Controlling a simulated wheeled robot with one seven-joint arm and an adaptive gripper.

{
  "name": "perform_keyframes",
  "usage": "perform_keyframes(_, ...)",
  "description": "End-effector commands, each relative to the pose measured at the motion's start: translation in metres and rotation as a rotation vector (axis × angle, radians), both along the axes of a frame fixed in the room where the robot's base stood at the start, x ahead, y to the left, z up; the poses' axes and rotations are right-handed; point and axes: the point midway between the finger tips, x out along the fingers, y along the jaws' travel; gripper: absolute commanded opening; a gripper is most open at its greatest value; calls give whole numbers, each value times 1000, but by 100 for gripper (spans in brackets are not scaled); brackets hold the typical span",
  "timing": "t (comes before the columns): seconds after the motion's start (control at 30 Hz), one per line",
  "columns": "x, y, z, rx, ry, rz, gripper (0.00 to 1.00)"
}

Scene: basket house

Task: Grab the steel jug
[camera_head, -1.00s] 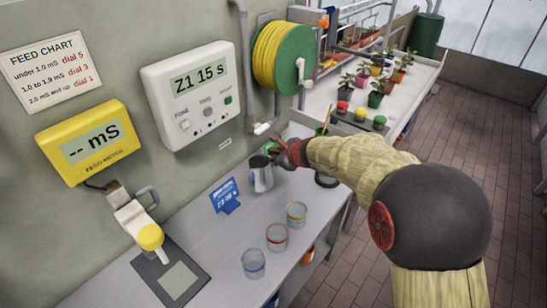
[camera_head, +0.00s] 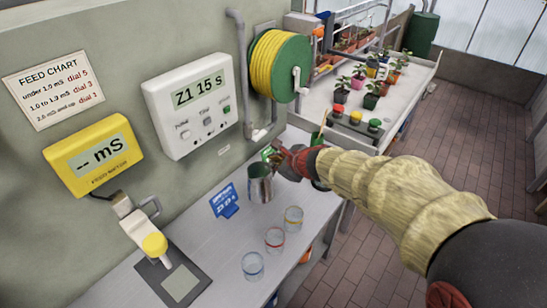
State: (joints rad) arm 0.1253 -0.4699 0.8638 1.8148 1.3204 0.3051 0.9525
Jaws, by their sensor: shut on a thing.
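The steel jug (camera_head: 260,187) is upright at the middle of the grey bench, just right of a blue card, with its open top visible. My gripper (camera_head: 275,160) reaches in from the right at the jug's upper right rim and is shut on the jug. The fingers and the exact grip point are small and partly hidden. I cannot clearly tell whether the jug's base touches the bench.
Glasses with yellow (camera_head: 293,219), red (camera_head: 274,240) and blue (camera_head: 253,266) bands stand in front of the jug. The blue card (camera_head: 224,202) is to its left. A yellow-capped device (camera_head: 154,245) is nearer. A green-and-yellow hose reel (camera_head: 281,65) hangs on the wall behind.

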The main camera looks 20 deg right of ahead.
Motion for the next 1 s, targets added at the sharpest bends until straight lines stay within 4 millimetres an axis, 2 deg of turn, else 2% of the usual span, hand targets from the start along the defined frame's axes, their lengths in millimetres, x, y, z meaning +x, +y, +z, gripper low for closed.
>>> perform_keyframes(0.07,-7,1,7,0,-3,0,0)
perform_keyframes(0.4,-33,5,17,0,-1,0,0)
perform_keyframes(0.7,-44,6,21,1,-1,-1,0)
perform_keyframes(1.0,-47,6,22,0,-1,0,0)
